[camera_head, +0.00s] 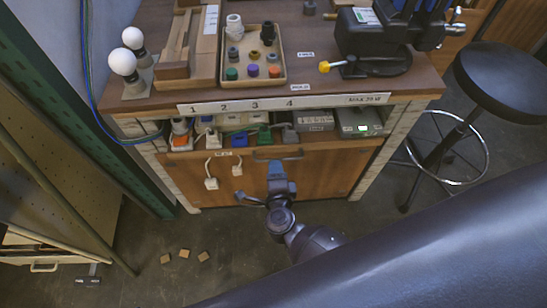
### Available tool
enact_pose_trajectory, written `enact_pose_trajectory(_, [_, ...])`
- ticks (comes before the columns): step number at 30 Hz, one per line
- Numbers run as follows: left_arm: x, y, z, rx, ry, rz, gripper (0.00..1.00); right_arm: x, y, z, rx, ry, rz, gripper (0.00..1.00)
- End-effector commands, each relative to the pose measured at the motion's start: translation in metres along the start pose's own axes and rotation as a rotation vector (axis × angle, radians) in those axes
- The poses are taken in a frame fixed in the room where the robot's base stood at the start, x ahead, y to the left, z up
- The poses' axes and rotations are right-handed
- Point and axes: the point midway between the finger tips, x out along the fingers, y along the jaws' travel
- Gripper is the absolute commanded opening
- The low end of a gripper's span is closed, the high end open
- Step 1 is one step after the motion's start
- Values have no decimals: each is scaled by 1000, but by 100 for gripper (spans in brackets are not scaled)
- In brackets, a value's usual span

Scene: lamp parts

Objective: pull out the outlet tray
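The outlet tray (330,147) is a wooden-fronted shelf under the tabletop. Several plugs and two grey boxes sit on it. A dark bar handle (293,156) is on the middle of its front edge. My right gripper (276,168) is just below the handle, reaching up towards it from the front. Its fingertips overlap or nearly meet the bar, and I cannot tell whether they touch or hold it. My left gripper is not in view.
White plugs (211,183) hang on cords in front of the cabinet. The tabletop holds bulbs (122,62), a parts tray (283,77) and a dark vise (375,50). A round black stool (505,80) stands right. Small wooden blocks (184,253) lie on the floor.

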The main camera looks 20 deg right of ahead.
Motion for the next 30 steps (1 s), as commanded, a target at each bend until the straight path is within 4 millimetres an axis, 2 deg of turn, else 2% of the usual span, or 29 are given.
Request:
enact_pose_trajectory(3, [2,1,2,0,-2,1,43,19,2,0,-4,0,1,35])
enact_pose_trajectory(9, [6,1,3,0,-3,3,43,40,2,0,-3,-1,1,35])
enact_pose_trajectory(15, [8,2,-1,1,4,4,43,48,0,0,-3,0,-1,35])
enact_pose_trajectory(22, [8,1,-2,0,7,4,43,49,0,0,-2,0,-1,35])
enact_pose_trajectory(23, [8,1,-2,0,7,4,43,48,0,0,-2,0,-1,33])
enact_pose_trajectory(27, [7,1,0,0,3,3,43,48,0,0,-2,0,-1,12])
enact_pose_trajectory(30, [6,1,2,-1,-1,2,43,48,0,0,-2,0,-1,0])
